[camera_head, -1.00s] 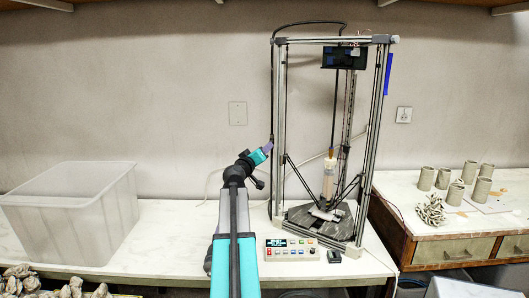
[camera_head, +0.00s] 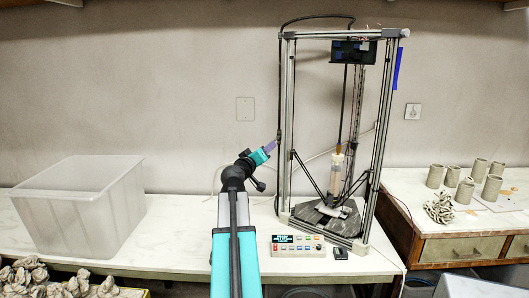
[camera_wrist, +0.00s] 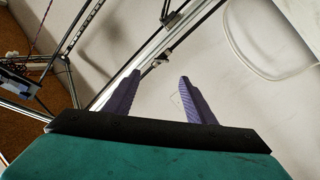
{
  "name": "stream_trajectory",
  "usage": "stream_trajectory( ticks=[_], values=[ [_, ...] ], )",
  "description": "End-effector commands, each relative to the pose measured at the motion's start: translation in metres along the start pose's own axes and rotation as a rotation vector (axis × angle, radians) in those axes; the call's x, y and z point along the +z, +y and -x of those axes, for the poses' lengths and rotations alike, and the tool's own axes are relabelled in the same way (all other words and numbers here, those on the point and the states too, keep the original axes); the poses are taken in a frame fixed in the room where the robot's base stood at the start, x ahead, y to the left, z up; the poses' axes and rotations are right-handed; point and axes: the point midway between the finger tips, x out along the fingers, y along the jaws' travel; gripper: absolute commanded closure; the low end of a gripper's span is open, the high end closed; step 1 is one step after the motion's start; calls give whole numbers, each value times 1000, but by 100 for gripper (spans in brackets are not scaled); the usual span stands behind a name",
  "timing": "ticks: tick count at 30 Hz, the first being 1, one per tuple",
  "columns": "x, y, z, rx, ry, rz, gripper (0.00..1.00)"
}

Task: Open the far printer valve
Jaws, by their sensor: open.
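The clay printer (camera_head: 383,130) is a tall metal frame with a hanging clay tube (camera_head: 337,175) above a dark base plate (camera_head: 335,218). My gripper (camera_head: 273,145) is raised beside its left post (camera_head: 287,120). In the wrist view, the purple fingers of my gripper (camera_wrist: 160,75) are apart, with nothing held between them. A small metal fitting (camera_wrist: 158,61) on a rod shows just beyond the fingertips; I cannot tell whether it is the far valve. No valve is clearly recognisable in the head view.
A button panel (camera_head: 297,246) sits in front of the printer. A clear plastic bin (camera_head: 120,205) stands at left on the white bench. Several clay cups (camera_head: 465,190) stand on the right bench. A pale hose (camera_wrist: 250,65) curves along the wall. Bench between bin and arm is clear.

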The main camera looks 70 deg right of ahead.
Motion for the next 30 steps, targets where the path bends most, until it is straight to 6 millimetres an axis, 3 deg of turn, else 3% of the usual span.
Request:
stream_trajectory(
  ticks=[8,21,30],
  values=[
    [0,-5,16,22,-40,12,50],
    [-3,-6,103,204,-183,44,50],
    [-3,-5,115,241,-197,44,50]
  ],
)
